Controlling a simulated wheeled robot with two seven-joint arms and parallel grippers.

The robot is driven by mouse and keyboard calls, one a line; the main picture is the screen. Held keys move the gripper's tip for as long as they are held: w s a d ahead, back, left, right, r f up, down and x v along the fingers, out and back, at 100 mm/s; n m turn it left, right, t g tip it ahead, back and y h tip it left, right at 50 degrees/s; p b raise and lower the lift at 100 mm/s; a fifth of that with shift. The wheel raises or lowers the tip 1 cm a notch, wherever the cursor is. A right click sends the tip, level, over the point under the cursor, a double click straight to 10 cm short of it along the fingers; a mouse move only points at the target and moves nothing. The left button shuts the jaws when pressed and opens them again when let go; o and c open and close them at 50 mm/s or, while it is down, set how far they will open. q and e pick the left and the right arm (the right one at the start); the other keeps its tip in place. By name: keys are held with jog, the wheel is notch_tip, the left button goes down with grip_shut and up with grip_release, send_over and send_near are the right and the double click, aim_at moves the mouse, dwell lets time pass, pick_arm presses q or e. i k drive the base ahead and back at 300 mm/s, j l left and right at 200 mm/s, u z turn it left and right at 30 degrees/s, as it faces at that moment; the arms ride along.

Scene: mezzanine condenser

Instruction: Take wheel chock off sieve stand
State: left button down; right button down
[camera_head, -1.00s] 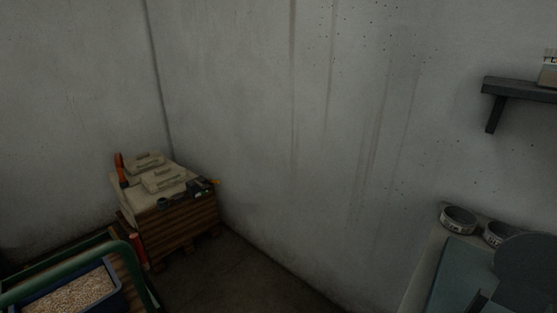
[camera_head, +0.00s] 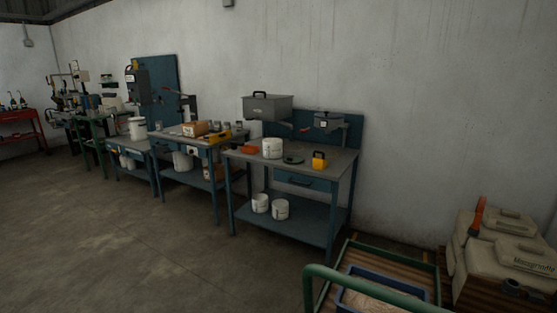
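I cannot make out a wheel chock or a sieve stand for certain in the head view. A small yellow block with a dark top (camera_head: 319,161) sits near the front right of the nearest blue workbench (camera_head: 340,165); I cannot tell what it is. Neither of my grippers shows in the view.
A green-railed cart (camera_head: 318,272) with a blue bin (camera_head: 345,297) stands close at the lower right, beside pale cases (camera_head: 485,262). More workbenches (camera_head: 190,147) line the wall, with a red table (camera_head: 18,117) far left. The concrete floor (camera_head: 110,240) at left is open.

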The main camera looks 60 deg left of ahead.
aim_at(319, 164)
jog(key=i+j+u, duration=0.15)
jog(key=j+u, duration=0.2)
jog(key=u, duration=0.15)
jog(key=i+j+u, duration=0.2)
jog(key=u, duration=0.3)
jog(key=i+j+u, duration=0.25)
jog(key=u, duration=0.25)
jog(key=i+j+z, duration=0.45)
jog(key=j, duration=0.2)
jog(key=i+j+z, duration=0.4)
jog(key=j, duration=0.4)
jog(key=i+j+z, duration=0.25)
jog(key=j, duration=0.15)
jog(key=i+j+z, duration=0.2)
jog(key=j, duration=0.3)
jog(key=j+z, duration=0.2)
jog(key=j, duration=0.25)
jog(key=j+z, duration=0.25)
jog(key=j, duration=0.25)
jog(key=i, duration=0.05)
